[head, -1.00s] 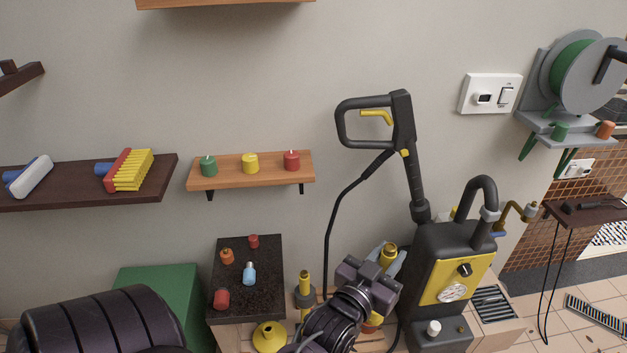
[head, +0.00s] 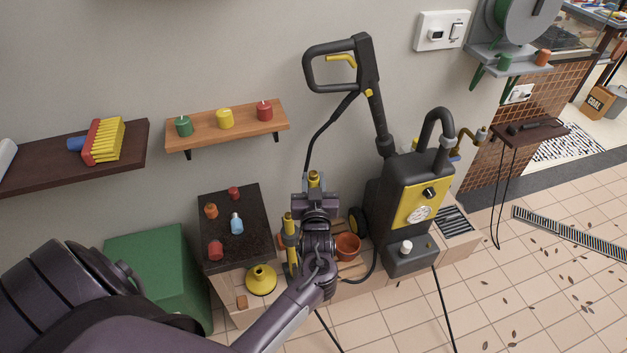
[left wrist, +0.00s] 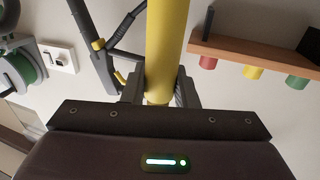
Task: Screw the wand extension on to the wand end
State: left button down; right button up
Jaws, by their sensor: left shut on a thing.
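My left gripper (head: 316,192) is shut on a yellow tube, apparently the wand extension (head: 315,178), left of the pressure washer. In the left wrist view the tube (left wrist: 166,45) runs up the picture from between the fingers (left wrist: 160,92); its far end is cut off. The black spray wand (head: 366,75) with a yellow trigger stands in the washer (head: 420,205), its lower end hidden there. It also shows in the left wrist view (left wrist: 103,65), apart from the tube. Another yellow upright piece (head: 290,228) stands just left of my gripper. My right gripper is not in view.
A dark-topped stand (head: 235,250) with small bottles and a yellow cone-shaped piece (head: 260,281) are at left. An orange pot (head: 347,247) is by the washer. A candle shelf (head: 245,122) is on the wall above.

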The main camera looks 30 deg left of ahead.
pick_arm(q)
jog(key=shift+a, duration=0.1)
jog(key=shift+w+a, duration=0.1)
jog(key=shift+a, duration=0.15)
jog(key=w+a+b, duration=0.1)
jog(key=w+a, duration=0.1)
jog(key=a, duration=0.9)
jog(key=shift+w+b, duration=0.3)
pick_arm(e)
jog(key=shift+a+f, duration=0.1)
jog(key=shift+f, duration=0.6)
pick_arm(q)
jog(key=shift+f, duration=0.1)
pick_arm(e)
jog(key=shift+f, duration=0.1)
